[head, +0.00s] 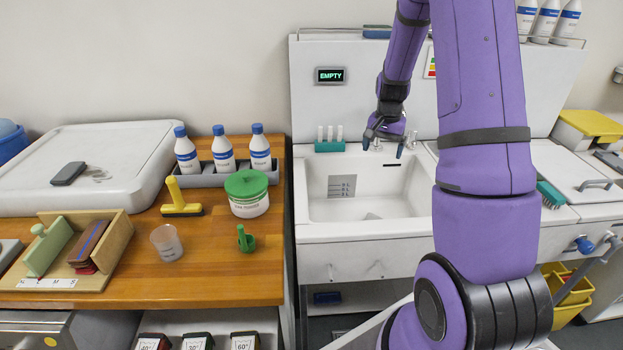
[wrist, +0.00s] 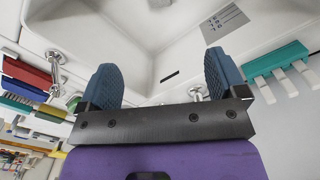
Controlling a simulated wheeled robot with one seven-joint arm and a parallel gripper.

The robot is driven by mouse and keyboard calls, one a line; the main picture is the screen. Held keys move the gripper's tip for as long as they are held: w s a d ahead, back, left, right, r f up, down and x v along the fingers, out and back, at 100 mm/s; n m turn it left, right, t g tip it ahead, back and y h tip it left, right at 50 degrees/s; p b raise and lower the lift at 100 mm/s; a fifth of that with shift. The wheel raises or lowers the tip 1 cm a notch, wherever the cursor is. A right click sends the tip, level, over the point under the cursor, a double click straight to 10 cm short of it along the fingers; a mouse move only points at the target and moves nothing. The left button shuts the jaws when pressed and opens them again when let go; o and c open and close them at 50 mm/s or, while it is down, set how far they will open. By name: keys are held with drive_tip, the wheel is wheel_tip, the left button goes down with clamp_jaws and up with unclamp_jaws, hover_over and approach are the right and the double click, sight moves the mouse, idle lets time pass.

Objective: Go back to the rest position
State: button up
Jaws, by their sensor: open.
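My purple arm reaches up at the right of the head view and bends down over the back of the white sink (head: 330,215). My gripper (head: 382,145) hangs near the tap at the sink's back edge. In the wrist view my gripper (wrist: 160,85) shows two blue ribbed fingertips well apart with nothing between them. Below and beyond the fingers in that view lies the white sink basin (wrist: 150,50), which looks empty, with a grey level label (wrist: 223,22).
A wooden counter (head: 215,260) at left holds a green-lidded tub (head: 247,195), a yellow scraper (head: 180,205), a cup (head: 166,242) and several bottles (head: 222,150). A teal rack (head: 329,146) stands behind the sink. A display (head: 330,75) reads EMPTY. A yellow-lidded box (head: 590,125) is at right.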

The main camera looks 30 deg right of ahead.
drive_tip(key=s+a+r+n+t, duration=0.1)
drive_tip(key=s+a+r+n, duration=0.25)
drive_tip(key=a+r, duration=0.55)
drive_tip(key=s+a+r+n+t, duration=0.2)
drive_tip(key=s+a+r, duration=0.3)
drive_tip(key=r, duration=0.5)
drive_tip(key=s+a+r+n+t, duration=0.1)
drive_tip(key=s+a+r+n, duration=0.1)
drive_tip(key=s+a, duration=0.4)
drive_tip(key=s+a+r+n+t, duration=0.1)
drive_tip(key=s+a+r+n, duration=0.2)
drive_tip(key=s, duration=0.8)
drive_tip(key=a+r, duration=0.2)
drive_tip(key=a, duration=0.1)
drive_tip(key=shift+n, duration=0.35)
